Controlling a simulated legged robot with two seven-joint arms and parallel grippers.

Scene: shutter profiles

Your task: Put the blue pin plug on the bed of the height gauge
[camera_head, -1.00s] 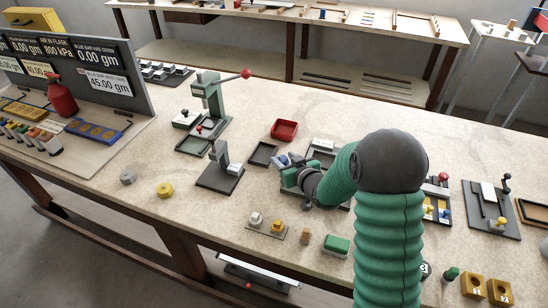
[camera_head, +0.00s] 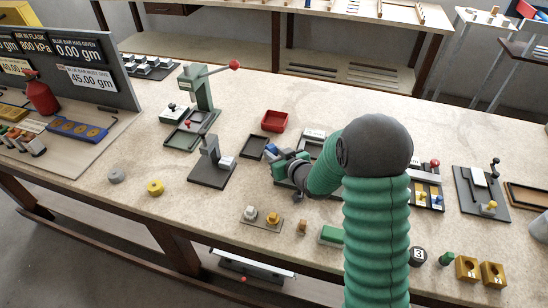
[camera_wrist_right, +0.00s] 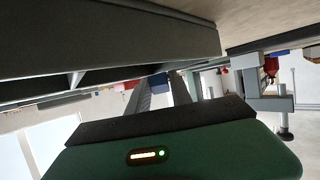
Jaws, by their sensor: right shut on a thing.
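My right gripper (camera_head: 272,153) is low over the middle of the bench, with its arm coming in from the right. It is shut on a small blue piece, seemingly the blue pin plug (camera_head: 271,149), which also shows between the fingers in the right wrist view (camera_wrist_right: 158,82). The fingers and hand hide much of it. My left gripper is out of view.
A dark shallow tray (camera_head: 253,147) and a red tray (camera_head: 275,121) lie close to my right gripper. A green lever press (camera_head: 202,92) stands behind the gauge. A plate with white and yellow plugs (camera_head: 261,219) lies nearer the front.

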